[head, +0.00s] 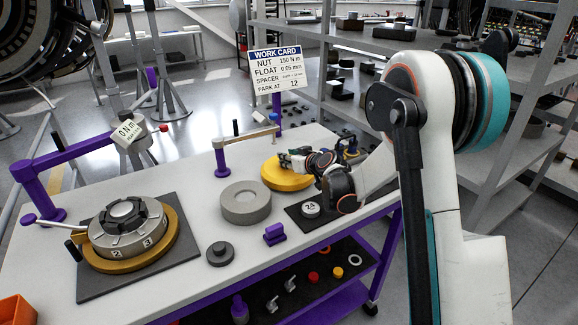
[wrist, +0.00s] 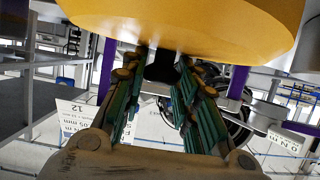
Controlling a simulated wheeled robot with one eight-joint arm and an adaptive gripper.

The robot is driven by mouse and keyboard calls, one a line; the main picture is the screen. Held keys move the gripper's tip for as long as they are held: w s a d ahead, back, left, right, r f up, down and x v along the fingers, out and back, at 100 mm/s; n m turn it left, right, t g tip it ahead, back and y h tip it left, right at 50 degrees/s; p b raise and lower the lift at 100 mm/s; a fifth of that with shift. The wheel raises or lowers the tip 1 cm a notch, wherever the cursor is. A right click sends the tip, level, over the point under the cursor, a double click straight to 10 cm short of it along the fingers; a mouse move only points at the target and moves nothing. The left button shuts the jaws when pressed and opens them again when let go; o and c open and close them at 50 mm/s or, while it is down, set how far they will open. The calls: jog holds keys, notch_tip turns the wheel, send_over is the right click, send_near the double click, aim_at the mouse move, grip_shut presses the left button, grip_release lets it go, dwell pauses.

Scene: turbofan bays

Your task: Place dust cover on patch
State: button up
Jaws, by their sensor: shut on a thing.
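The dust cover appears to be the wide yellow disc (head: 286,176), at the back of the bench in the head view. It fills the top of the wrist view (wrist: 185,22). My gripper (head: 288,160) reaches it from the right. In the wrist view, the green-padded fingers (wrist: 160,85) are closed around a black knob (wrist: 161,66) on the disc. I cannot tell whether the disc rests on the bench or hangs just above it. A dark mat (head: 294,216) lies in front of it, partly hidden by my arm; I cannot tell whether this is the patch.
A grey ring (head: 245,203) stands left of the disc, close to it. A purple post with an arm (head: 221,158) stands behind. A puck marked 24 (head: 311,209) sits on the mat. A ringed fixture (head: 128,228) occupies the left. The work card (head: 280,70) stands at the back.

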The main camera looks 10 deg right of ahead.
notch_tip(320, 180, down, 2)
jog(key=shift+r, duration=0.1)
jog(key=o, duration=0.7)
jog(key=shift+f, duration=0.2)
jog(key=o, duration=0.4)
jog(key=shift+o, duration=0.2)
jog(key=shift+r, duration=0.1)
